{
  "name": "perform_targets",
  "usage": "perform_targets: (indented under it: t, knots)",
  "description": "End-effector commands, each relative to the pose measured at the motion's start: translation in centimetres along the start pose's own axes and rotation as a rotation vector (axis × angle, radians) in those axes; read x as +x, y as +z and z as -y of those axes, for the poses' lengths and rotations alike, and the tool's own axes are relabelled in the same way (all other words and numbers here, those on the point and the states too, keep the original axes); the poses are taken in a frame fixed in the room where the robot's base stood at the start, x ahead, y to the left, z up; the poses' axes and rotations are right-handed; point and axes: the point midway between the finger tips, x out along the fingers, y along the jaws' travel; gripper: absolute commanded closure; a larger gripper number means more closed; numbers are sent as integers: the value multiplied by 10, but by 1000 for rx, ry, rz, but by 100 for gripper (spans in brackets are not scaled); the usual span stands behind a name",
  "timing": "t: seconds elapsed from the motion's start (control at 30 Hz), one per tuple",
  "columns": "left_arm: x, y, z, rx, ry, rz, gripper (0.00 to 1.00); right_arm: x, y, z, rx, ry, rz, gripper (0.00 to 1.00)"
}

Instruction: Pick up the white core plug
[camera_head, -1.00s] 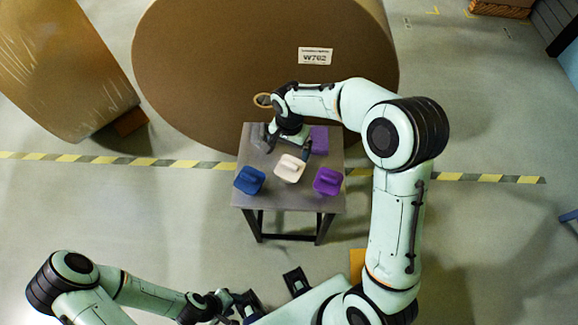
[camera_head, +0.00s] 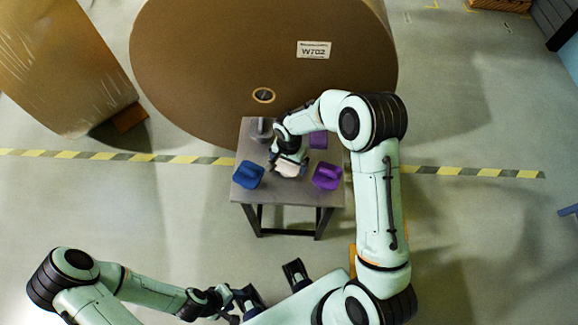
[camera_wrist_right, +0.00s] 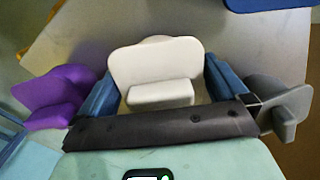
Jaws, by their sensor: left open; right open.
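The white core plug (camera_head: 289,170) sits on the small grey table (camera_head: 290,196), partly hidden by my right gripper in the head view. In the right wrist view the white plug (camera_wrist_right: 155,62) shows its flat plate and block-shaped grip. My right gripper (camera_head: 289,161) is over it, with its blue fingers (camera_wrist_right: 160,84) open on either side of the plug. The left finger looks close to the plug; I cannot tell whether it touches. My left gripper (camera_head: 243,301) is open and empty, low in the head view, away from the table.
Around the white plug stand a blue plug (camera_head: 248,175), a purple plug (camera_head: 327,177), another purple plug (camera_head: 318,140) and a grey plug (camera_head: 261,129). The big kraft roll (camera_head: 230,60), with its core hole (camera_head: 264,95), stands right behind the table.

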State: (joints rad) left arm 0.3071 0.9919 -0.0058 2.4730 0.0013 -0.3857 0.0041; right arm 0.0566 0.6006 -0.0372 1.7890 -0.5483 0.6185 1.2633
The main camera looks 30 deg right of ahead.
Motion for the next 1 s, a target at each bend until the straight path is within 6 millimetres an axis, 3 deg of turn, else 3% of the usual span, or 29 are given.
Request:
perform_targets:
  t: [0.13,0.23,0.27,0.67,0.87,1.0]
  knots:
    - [0,0,0,0,0,0,58,0,0,0,0,0,-1,3]
    - [0,0,0,0,0,0,58,0,0,0,0,0,-1,36]
    - [0,0,0,0,0,0,58,-1,0,0,0,0,-1,39]
    - [0,0,0,0,0,0,58,-8,-1,1,-1,-2,-3,39]
    - [-2,0,-1,0,0,-1,58,-35,-1,1,0,-4,-4,39]
    - [-4,-1,-2,0,0,-1,58,-72,-1,2,0,-7,-6,39]
